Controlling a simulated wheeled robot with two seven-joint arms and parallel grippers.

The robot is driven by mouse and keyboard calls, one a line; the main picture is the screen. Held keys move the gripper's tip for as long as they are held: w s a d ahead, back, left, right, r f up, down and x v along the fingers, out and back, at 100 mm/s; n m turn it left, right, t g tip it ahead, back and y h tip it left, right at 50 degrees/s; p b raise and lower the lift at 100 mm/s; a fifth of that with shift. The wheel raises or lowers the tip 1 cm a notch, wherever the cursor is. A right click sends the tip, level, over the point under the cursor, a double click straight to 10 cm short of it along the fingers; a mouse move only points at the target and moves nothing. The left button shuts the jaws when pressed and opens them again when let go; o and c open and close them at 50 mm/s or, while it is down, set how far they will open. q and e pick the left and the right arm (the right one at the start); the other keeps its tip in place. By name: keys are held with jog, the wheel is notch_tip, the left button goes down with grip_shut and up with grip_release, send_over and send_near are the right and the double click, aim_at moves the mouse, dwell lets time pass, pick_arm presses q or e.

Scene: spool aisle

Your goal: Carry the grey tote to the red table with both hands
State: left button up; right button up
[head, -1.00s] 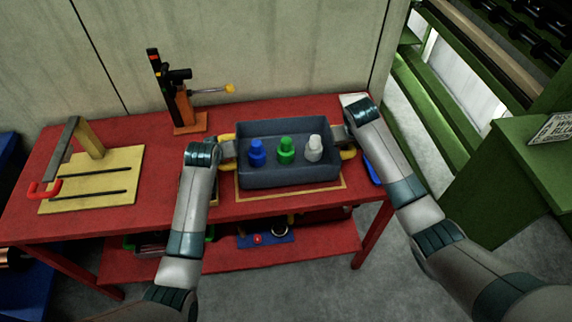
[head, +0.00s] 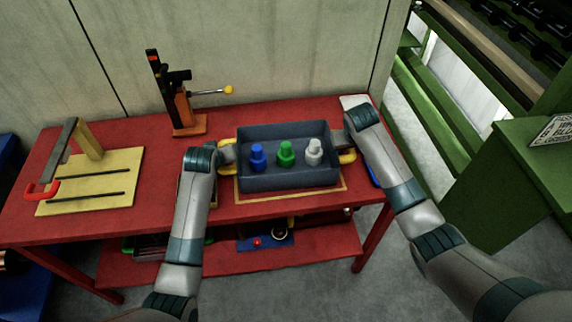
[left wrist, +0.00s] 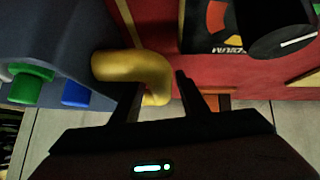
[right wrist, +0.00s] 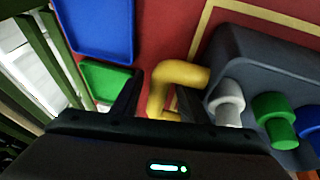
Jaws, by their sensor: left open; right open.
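The grey tote (head: 290,181) sits on the red table (head: 110,222), over a yellow-outlined area (head: 290,197). It holds a blue bottle-like piece (head: 257,158), a green one (head: 286,154) and a white one (head: 314,153). My left gripper (head: 227,154) is at the tote's left end. In the left wrist view its open fingers stand either side of a yellow handle (left wrist: 130,68). My right gripper (head: 340,145) is at the right end, open, with its fingers around the other yellow handle (right wrist: 180,75).
A yellow slotted board (head: 92,185) with a red-handled piece is at the table's left. A black and orange clamp stand (head: 183,110) is at the back. Blue (right wrist: 100,28) and green trays (right wrist: 105,80) lie near my right gripper. A green cabinet (head: 500,180) stands to the right.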

pick_arm(q)
jog(key=v, duration=1.1)
jog(key=shift+s, duration=0.15)
pick_arm(e)
jog(key=shift+r, duration=0.1)
jog(key=v, duration=1.2)
jog(key=shift+s, duration=0.1)
dwell(0.4)
